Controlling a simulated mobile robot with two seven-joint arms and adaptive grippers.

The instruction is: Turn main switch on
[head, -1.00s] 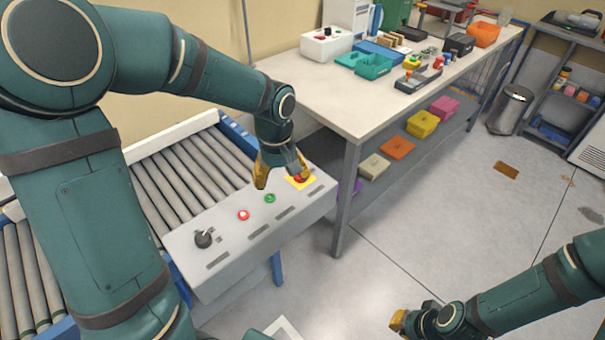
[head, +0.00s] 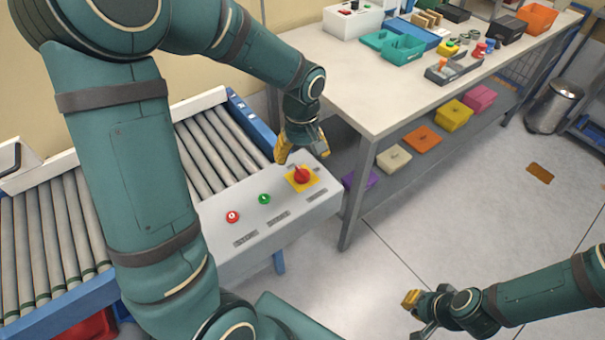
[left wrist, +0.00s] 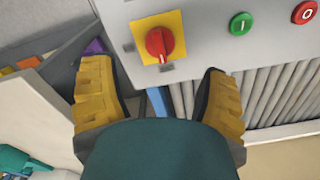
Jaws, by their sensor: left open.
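The main switch, a red rotary knob (head: 302,174) on a yellow square plate, sits at the right end of the grey control panel (head: 290,213). My left gripper (head: 303,154) is open and empty just behind the knob, apart from it in the head view. In the left wrist view the knob (left wrist: 158,43) lies ahead of the gap between the open yellow fingers (left wrist: 160,80), its grip running roughly up and down the picture. My right gripper (head: 415,315) is low at the right, over the floor; its opening is unclear.
A green button (head: 264,199) and a red button (head: 232,216) sit left of the knob. A roller conveyor (head: 215,150) runs behind the panel. A workbench (head: 345,80) with bins and tools stands close on the right. The floor in front is open.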

